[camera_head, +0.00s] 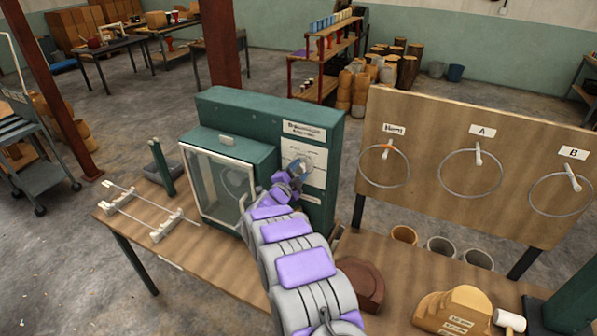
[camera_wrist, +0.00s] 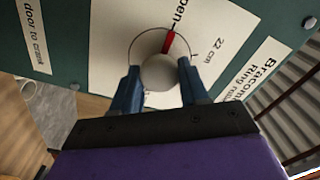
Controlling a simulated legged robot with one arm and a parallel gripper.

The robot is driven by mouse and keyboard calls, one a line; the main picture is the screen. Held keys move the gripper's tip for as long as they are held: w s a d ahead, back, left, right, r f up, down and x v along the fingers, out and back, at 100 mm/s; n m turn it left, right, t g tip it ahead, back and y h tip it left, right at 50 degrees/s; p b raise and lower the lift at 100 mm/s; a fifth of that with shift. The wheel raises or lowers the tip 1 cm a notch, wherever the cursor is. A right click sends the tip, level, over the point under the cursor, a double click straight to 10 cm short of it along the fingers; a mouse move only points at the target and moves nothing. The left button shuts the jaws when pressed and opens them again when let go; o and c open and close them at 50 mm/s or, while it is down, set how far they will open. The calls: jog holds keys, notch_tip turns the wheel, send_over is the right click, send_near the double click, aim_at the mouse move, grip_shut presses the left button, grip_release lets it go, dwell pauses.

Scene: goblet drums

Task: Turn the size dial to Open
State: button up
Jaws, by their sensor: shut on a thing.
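The size dial (camera_wrist: 160,72) is a pale round knob with a red pointer, on the white label of the green machine (camera_head: 225,112). My gripper (camera_wrist: 158,78) has one blue finger on each side of the knob and is shut on it. The red pointer aims up and slightly right in the wrist view, close to a partly cut-off word ending in "pen". A "22 cm" mark is to its right. In the head view my gripper (camera_head: 297,170) is at the machine's front panel and mostly covers the dial.
The machine's glass door (camera_head: 212,185) is left of my arm. A wooden board (camera_head: 455,165) with hanging rings marked A and B stands at the right. Wooden pieces (camera_head: 452,308) lie on the bench at the front right. A rod rack (camera_head: 165,225) sits at the left.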

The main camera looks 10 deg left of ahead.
jog(key=o, duration=0.6)
jog(key=shift+f, duration=0.3)
jog(key=o, duration=0.5)
jog(key=shift+a, duration=0.25)
jog(key=shift+c, duration=0.2)
jog(key=shift+r, duration=0.15)
jog(key=shift+d, duration=0.1)
jog(key=shift+s, duration=0.1)
jog(key=shift+s, duration=0.35)
jog(key=v, duration=1.6)
jog(key=shift+s+a+b, duration=0.2)
jog(key=shift+a+b, duration=0.15)
jog(key=shift+b, duration=0.1)
